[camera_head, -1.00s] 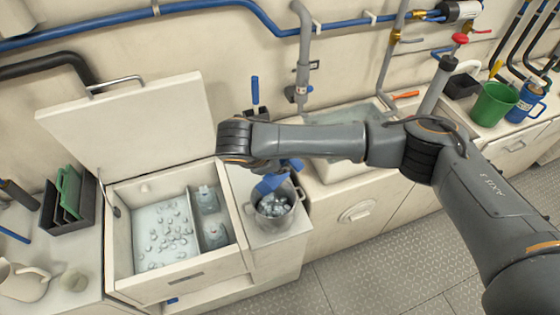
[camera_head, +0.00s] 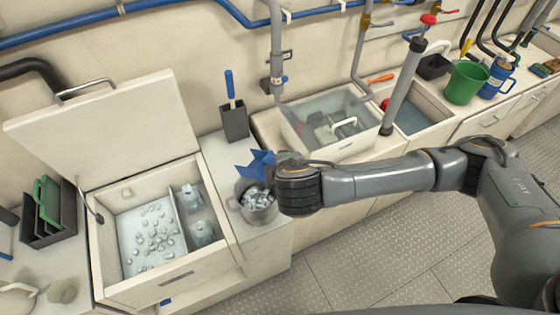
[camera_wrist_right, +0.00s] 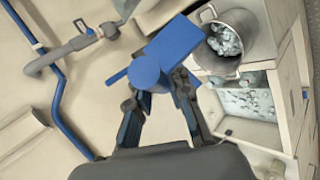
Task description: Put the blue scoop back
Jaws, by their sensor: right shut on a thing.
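The blue scoop (camera_head: 257,166) is in my right gripper, raised above the counter beside the metal pot (camera_head: 266,217). In the right wrist view the scoop (camera_wrist_right: 183,55) shows between the fingers of my right gripper (camera_wrist_right: 160,88), which is shut on it. In the head view my wrist hides most of this gripper (camera_head: 278,160). The pot holds ice cubes and also shows in the wrist view (camera_wrist_right: 232,74). A dark grey holder (camera_head: 235,124) stands on the counter behind, with a blue-handled tool (camera_head: 230,85) upright in it. My left gripper is not in view.
The ice chest (camera_head: 152,285) at left has its lid (camera_head: 100,130) raised, with ice and bottles inside. A dark rack with a green board (camera_head: 45,203) stands further left. A sink (camera_head: 330,115), a green bucket (camera_head: 466,82) and a blue mug (camera_head: 497,80) are to the right.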

